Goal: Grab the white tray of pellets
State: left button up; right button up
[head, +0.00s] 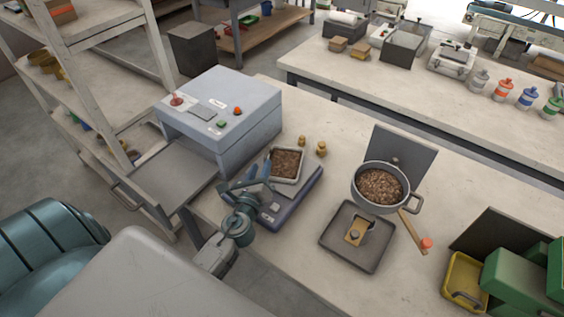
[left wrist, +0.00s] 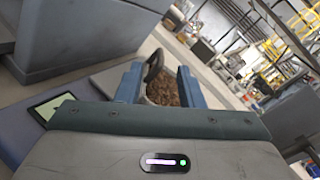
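The white tray of pellets (head: 303,166) sits on the blue bench scale (head: 291,207), its brown pellets showing. My left gripper (head: 257,178) is at the tray's near left side, over the scale. In the left wrist view its two fingers (left wrist: 159,88) stand apart with a clear gap, so it is open. Brown pellets (left wrist: 162,93) show between the fingers there, with a dark loop above them. I cannot tell from that view which container they lie in, or whether a finger touches the tray. My right gripper is not in view.
A grey machine box (head: 235,125) stands left of the tray, close by. Two small brass weights (head: 321,149) stand behind it. A pot of pellets (head: 361,192) stands to the right above a dark square tray (head: 330,240). Green boxes (head: 520,275) fill the right corner.

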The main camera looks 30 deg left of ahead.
aim_at(266, 155)
pick_arm(q)
jog(key=shift+w+a, duration=0.15)
jog(key=shift+w, duration=0.25)
jog(key=p+x, duration=0.2)
jog(key=x, duration=0.2)
jog(key=shift+w, duration=0.45)
jog(key=shift+w+a+f, duration=0.1)
jog(key=shift+w+f, duration=0.05)
jog(key=c, duration=0.6)
grip_shut()
